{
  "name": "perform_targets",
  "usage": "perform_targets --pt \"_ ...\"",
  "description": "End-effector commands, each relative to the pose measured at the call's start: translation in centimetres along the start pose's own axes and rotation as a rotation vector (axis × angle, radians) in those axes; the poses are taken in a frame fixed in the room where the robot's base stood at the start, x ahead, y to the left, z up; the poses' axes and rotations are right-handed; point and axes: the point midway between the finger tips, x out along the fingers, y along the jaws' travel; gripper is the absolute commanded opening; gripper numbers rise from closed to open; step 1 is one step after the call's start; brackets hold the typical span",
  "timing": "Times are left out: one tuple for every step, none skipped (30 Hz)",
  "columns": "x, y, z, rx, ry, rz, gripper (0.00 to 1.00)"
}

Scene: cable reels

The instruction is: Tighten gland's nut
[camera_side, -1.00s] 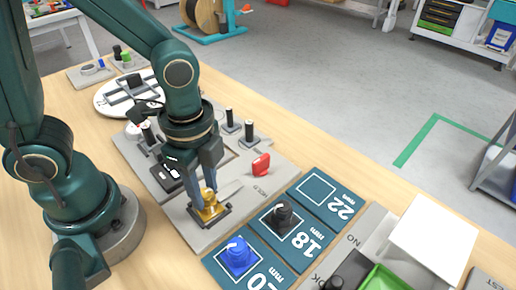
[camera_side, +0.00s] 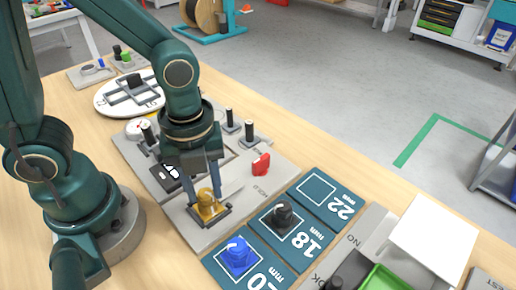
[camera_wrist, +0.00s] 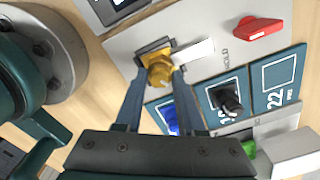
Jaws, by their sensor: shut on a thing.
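The yellow brass gland (camera_side: 209,209) stands upright in a dark clamp at the front end of the grey fixture plate, and it also shows in the wrist view (camera_wrist: 159,73). My gripper (camera_side: 205,190) points straight down over it, with one finger on each side. The fingers are shut on the gland's nut at its top. The fingertips partly hide the nut, so its thread and its seat on the body cannot be made out.
A red handle (camera_side: 261,164) marked HOLD stands right of the gland. Blue size mats lie in front, with a blue gland (camera_side: 238,254) and a black gland (camera_side: 283,215); the 22 mm mat (camera_side: 325,195) is empty. Black posts stand behind.

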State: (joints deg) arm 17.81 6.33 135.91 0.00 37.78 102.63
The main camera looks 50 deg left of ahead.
Motion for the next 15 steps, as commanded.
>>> perform_targets --pt "0.01 0.02 -0.01 0.02 0.0 0.001 0.0" --pt "0.01 0.02 -0.01 0.041 0.0 0.001 0.0" --pt "0.01 0.02 -0.01 0.083 0.0 0.001 0.0" --pt "0.01 0.02 -0.01 0.122 0.0 0.001 0.0" --pt "0.0 0.02 -0.01 0.165 0.0 0.001 0.0" --pt "0.0 0.02 -0.01 0.224 0.0 0.001 0.0" --pt "0.0 0.02 -0.01 0.266 0.0 0.001 0.0" --pt "0.0 0.02 -0.01 0.31 0.0 0.001 0.0" --pt "0.0 0.02 -0.01 0.366 0.0 0.001 0.0" --pt "0.0 0.02 -0.01 0.409 0.0 0.001 0.0" --pt "0.0 0.02 -0.01 0.449 0.0 0.001 0.0" --pt "0.01 0.02 -0.01 0.499 0.0 0.001 0.0" --pt "0.01 0.02 -0.01 0.532 0.0 0.001 0.0" --pt "0.01 0.02 -0.01 0.56 0.0 0.001 0.0" --pt "0.01 0.02 -0.01 0.589 0.0 0.001 0.0"
